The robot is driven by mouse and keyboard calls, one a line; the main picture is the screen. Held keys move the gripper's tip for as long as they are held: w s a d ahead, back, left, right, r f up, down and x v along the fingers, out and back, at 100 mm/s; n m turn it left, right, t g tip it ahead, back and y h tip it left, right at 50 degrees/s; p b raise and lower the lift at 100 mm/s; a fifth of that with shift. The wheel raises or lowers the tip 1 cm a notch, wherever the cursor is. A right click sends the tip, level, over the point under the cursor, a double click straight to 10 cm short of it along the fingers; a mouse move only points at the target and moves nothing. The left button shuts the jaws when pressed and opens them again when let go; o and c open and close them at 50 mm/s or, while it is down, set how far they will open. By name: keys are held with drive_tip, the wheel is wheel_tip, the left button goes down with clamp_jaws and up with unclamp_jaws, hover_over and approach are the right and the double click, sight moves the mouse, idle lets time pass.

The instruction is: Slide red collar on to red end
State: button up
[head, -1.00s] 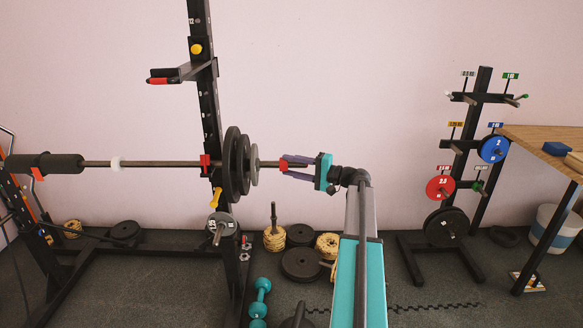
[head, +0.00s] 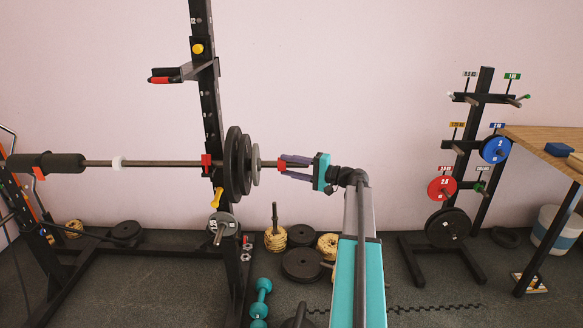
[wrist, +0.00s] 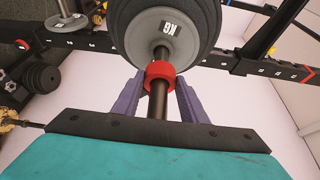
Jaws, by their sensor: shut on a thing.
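The red collar (head: 281,165) is around the right end of the barbell bar (head: 267,164), to the right of the loaded plates. In the wrist view the red collar (wrist: 159,72) encircles the dark bar (wrist: 158,100), which runs through it towards my palm. My gripper (head: 287,164) reaches in from the right, its purple fingers shut on the collar's two sides. A short piece of bare bar shows between the collar and the small grey plate (head: 255,164). The bar's tip is hidden between my fingers in the head view.
Large black plates (head: 233,164) sit on the bar beside the rack upright (head: 212,100). A white ring (head: 118,163) is further left on the bar. A plate tree (head: 470,150) and a wooden table (head: 545,140) stand at the right. Dumbbells (head: 262,287) and plates lie below.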

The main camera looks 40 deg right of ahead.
sight(281, 167)
drive_tip(key=shift+w+a+b, duration=0.5)
drive_tip(key=shift+w+a, duration=0.85)
drive_tip(key=shift+a, duration=0.3)
idle(1.0)
drive_tip(key=shift+w+a, duration=0.1)
drive_tip(key=shift+a, duration=0.1)
drive_tip(key=shift+w+a+r, duration=0.1)
drive_tip(key=shift+w+a, duration=0.05)
drive_tip(key=shift+a, duration=0.15)
idle(0.7)
drive_tip(key=shift+d+b, duration=0.5)
drive_tip(key=shift+b, duration=0.15)
idle(1.6)
drive_tip(key=shift+s+f, duration=0.2)
idle(0.6)
drive_tip(key=shift+w+a, duration=0.1)
drive_tip(key=shift+a, duration=0.1)
drive_tip(key=shift+d+b, duration=0.25)
drive_tip(key=shift+b, duration=0.05)
idle(0.6)
